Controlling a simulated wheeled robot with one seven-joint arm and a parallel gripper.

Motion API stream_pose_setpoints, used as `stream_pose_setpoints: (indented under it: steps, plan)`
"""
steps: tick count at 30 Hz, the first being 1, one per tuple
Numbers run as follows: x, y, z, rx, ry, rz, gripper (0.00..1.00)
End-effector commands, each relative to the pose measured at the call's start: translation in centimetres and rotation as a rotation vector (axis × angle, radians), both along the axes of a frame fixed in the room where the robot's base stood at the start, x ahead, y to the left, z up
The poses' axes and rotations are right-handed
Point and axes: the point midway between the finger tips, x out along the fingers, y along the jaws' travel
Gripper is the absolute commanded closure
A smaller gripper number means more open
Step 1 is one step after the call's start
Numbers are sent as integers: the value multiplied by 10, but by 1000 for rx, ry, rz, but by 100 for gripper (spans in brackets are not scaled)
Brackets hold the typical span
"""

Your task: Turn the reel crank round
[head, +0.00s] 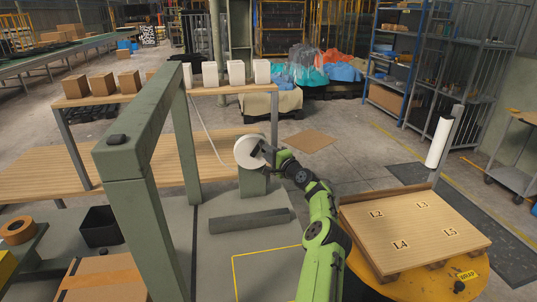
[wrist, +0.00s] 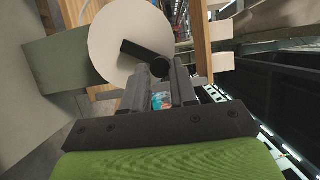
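The reel is a pale round disc (head: 248,152) on a green post in the middle of the head view. In the wrist view the reel (wrist: 108,35) fills the upper left. Its crank (wrist: 138,52) is a short black bar across the disc face, slanting down right to a round dark handle (wrist: 160,67). My gripper (head: 266,154) is at the right side of the reel. In the wrist view my gripper's fingers (wrist: 160,78) stand either side of the handle, which fills the gap at their tips. The exact contact is partly hidden.
A green frame (head: 140,158) stands left of the reel. A dark grey bar (head: 250,221) lies on the surface in front of it. A wooden board (head: 415,228) lies at the right. Behind, a bench (head: 170,97) holds brown and white boxes. A pale cord runs up from the reel.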

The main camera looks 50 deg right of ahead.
Motion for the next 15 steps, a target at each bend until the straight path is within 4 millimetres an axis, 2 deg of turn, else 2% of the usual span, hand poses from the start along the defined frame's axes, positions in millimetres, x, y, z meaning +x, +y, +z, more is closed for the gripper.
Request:
stream_pose_setpoints:
  steps: [11, 15]
  plan:
    - [-1, 1, 0, -1, 1, 2, 64]
    - [-12, 4, 0, -2, 3, 4, 64]
